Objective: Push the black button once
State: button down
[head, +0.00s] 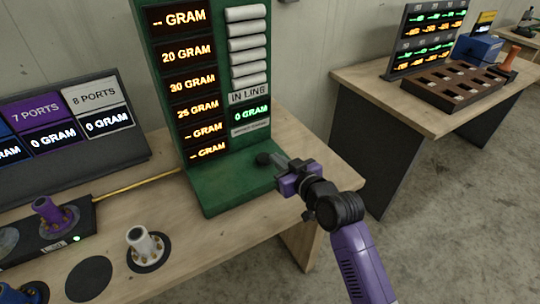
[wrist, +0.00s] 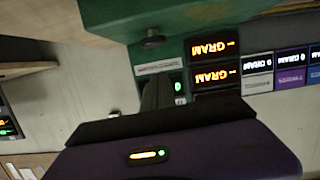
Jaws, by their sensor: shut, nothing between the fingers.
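The black button (head: 263,158) is a small round knob on the base of the green display stand (head: 222,185). In the wrist view the button (wrist: 152,38) stands out from the green base near the top. My gripper (head: 280,163) reaches in from the right at the button's height, with its tips close beside the button. In the wrist view the fingers (wrist: 160,88) are together and empty, pointing up toward the base. I cannot tell whether they touch the button; a small gap seems to show there.
The green stand carries lit gram displays and several white rolls. A dark panel (head: 75,170) with port labels stands at left. White (head: 145,245) and purple (head: 52,217) pegs stand in front of it. A second table (head: 365,82) with a brown rack (head: 455,85) is at right.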

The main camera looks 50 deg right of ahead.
jog(key=shift+v, duration=1.55)
